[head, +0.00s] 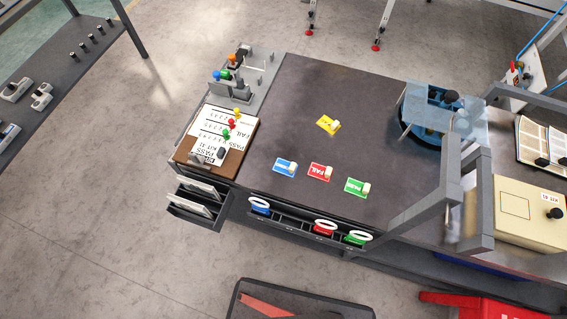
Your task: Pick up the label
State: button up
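Several small labels lie flat on the dark bench top (300,110). A yellow label (324,124) lies apart, farther back, turned at an angle. Nearer the front edge, in a row, are a blue label (281,165), a red label (319,172) that reads FAIL, and a green label (353,187). The task does not say which label is meant. My gripper is not visible in the head view.
A clipboard (240,152) with printed sheets and coloured pins lies at the bench's left. A blue round fixture (425,135) with a clear guard and grey posts (449,185) stand at the right. Coloured tape rolls (325,227) hang along the front.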

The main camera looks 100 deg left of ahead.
aim_at(282, 167)
jog(key=u, duration=4.65)
jog(key=k, duration=0.7)
jog(key=z, duration=0.85)
jog(key=i, duration=0.5)
